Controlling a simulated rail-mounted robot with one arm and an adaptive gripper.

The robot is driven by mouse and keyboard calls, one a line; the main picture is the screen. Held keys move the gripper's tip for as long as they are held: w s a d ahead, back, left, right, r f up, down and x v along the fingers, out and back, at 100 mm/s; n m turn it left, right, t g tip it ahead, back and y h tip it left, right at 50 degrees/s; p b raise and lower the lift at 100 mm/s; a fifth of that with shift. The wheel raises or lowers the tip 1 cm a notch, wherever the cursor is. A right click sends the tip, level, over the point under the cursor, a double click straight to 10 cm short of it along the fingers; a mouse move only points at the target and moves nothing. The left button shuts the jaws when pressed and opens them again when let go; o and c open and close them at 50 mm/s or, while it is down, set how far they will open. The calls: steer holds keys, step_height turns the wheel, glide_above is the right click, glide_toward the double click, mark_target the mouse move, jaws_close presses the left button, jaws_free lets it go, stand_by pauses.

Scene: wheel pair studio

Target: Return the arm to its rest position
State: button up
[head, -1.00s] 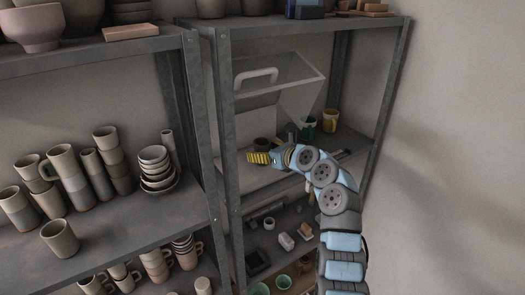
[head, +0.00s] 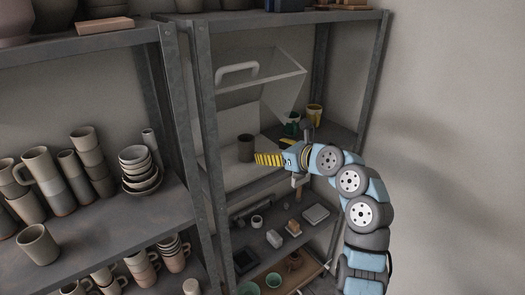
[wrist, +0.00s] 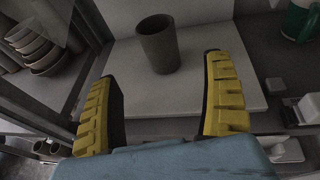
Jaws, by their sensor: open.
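My gripper (head: 268,159) is at the front of the right-hand shelf unit, level with its middle shelf. In the wrist view its two yellow ridged fingers (wrist: 158,100) are spread wide apart with nothing between them. A dark grey-brown cup (head: 246,148) stands upright on a pale board (head: 215,160) beyond the fingertips. The cup (wrist: 158,44) is apart from both fingers in the wrist view. My blue and grey arm curves up from the lower right to the gripper.
A clear lidded cover with a white handle (head: 237,71) is raised above the board. A green cup (head: 291,127) and a yellow cup (head: 314,114) stand to the right. Stacked bowls (head: 140,169) and cups fill the left unit. A metal post (head: 205,110) separates the units.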

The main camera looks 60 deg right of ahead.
steer(key=shift+s+a+r, duration=0.1)
steer(key=shift+s+a, duration=0.05)
steer(key=shift+s, duration=0.3)
steer(key=shift+w, duration=0.1)
